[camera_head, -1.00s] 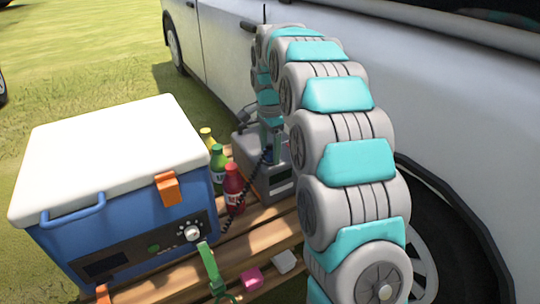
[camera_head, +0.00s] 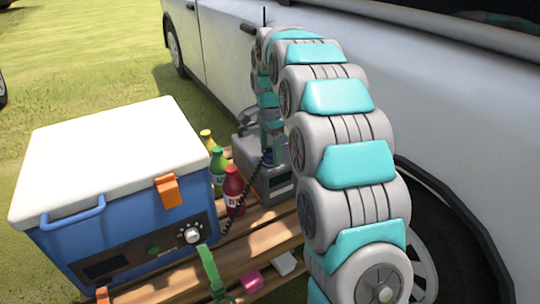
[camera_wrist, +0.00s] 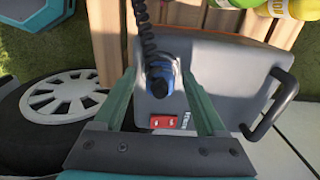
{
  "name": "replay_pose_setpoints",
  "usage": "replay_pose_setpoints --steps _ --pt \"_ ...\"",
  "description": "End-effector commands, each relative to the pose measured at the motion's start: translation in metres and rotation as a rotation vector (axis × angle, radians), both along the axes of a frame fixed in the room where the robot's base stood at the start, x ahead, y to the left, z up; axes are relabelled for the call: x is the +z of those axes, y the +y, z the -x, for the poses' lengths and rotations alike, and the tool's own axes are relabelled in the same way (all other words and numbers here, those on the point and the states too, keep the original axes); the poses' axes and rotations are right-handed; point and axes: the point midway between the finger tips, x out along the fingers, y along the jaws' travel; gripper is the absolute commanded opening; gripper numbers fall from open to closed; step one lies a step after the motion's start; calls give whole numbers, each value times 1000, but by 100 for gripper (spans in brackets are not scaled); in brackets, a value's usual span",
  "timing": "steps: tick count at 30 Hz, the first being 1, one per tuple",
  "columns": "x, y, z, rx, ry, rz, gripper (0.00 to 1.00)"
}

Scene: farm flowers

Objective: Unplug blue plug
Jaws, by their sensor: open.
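The blue plug (camera_wrist: 160,82) sits in a socket on the grey power box (camera_wrist: 222,62), with a black coiled cord (camera_wrist: 146,28) running from it. In the wrist view my open gripper (camera_wrist: 163,80) has one finger on each side of the plug, with visible gaps, so it is not gripped. In the head view the grey box (camera_head: 262,180) stands on the wooden table, and my arm hides much of the plug and gripper.
A blue cooler (camera_head: 140,235) with a white lid stands left on the wooden table (camera_head: 265,245). Red (camera_head: 233,192), green (camera_head: 219,170) and yellow (camera_head: 207,142) bottles stand between cooler and box. A white vehicle (camera_head: 440,110) stands close on the right.

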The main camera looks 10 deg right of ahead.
Motion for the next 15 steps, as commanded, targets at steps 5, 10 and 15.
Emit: replay_pose_setpoints --steps 5,10,15 --pt "1 0 0 0 0 0 74" --pt "0 0 0 0 0 0 74" --pt "0 0 0 0 0 0 60"
